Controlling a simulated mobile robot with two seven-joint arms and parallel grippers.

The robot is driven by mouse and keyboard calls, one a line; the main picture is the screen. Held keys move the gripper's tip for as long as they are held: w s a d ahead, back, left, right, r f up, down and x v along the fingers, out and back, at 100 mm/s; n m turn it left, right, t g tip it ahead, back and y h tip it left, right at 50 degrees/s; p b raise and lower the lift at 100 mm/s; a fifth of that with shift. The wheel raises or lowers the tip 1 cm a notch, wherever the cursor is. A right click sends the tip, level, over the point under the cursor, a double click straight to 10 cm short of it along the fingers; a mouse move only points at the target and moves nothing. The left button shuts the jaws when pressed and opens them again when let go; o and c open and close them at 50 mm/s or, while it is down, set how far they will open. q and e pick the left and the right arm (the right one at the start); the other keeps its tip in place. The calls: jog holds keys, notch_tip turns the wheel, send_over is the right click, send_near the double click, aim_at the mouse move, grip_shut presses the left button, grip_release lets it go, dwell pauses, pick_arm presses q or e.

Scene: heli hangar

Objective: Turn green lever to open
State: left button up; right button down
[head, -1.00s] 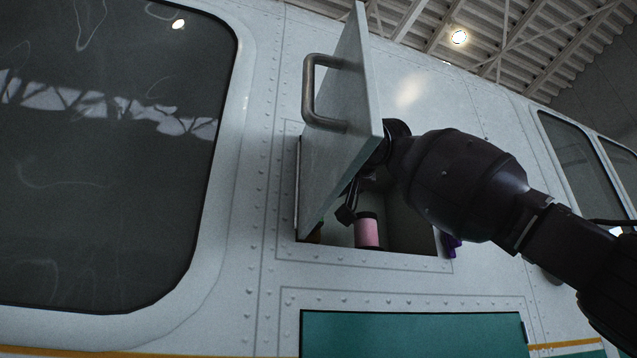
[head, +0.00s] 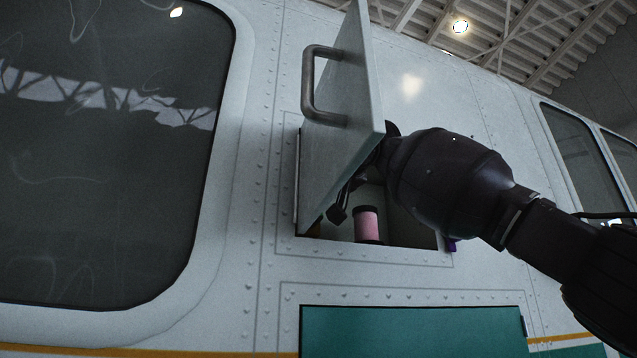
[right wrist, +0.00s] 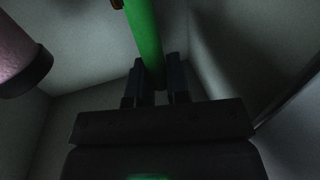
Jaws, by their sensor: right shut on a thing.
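The green lever (right wrist: 144,38) shows in the right wrist view as a bar running down from the top edge between my fingers. My right gripper (right wrist: 160,82) is shut on the lever, with one dark finger on each side of it. In the head view the lever is hidden behind the open hatch door and my right arm. There, only a dark fingertip of my right gripper (head: 338,214) shows inside the compartment, below the door. My left gripper is in neither view.
The grey hatch door (head: 345,145) with a metal handle (head: 309,86) stands open. A pink cylinder with dark ends (head: 367,225) stands in the compartment (head: 405,232), and it also shows in the right wrist view (right wrist: 15,50). A purple item (head: 450,245) is at the opening's right edge.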

jog(key=shift+d, duration=0.1)
pick_arm(q)
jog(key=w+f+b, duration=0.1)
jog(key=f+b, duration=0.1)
jog(key=b, duration=0.2)
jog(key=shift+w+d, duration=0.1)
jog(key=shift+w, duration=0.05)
pick_arm(e)
jog(key=d+m, duration=0.1)
jog(key=m, duration=0.1)
jog(key=w+d+f+m+t, duration=0.1)
jog(key=m, duration=0.1)
jog(key=d+m, duration=0.1)
jog(key=m, duration=0.2)
jog(key=shift+w+d+f, duration=0.15)
jog(key=shift+d+f, duration=0.05)
jog(key=shift+d, duration=0.15)
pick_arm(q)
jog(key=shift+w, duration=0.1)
pick_arm(e)
jog(key=c, duration=1.1)
grip_release()
jog(key=shift+d, duration=0.1)
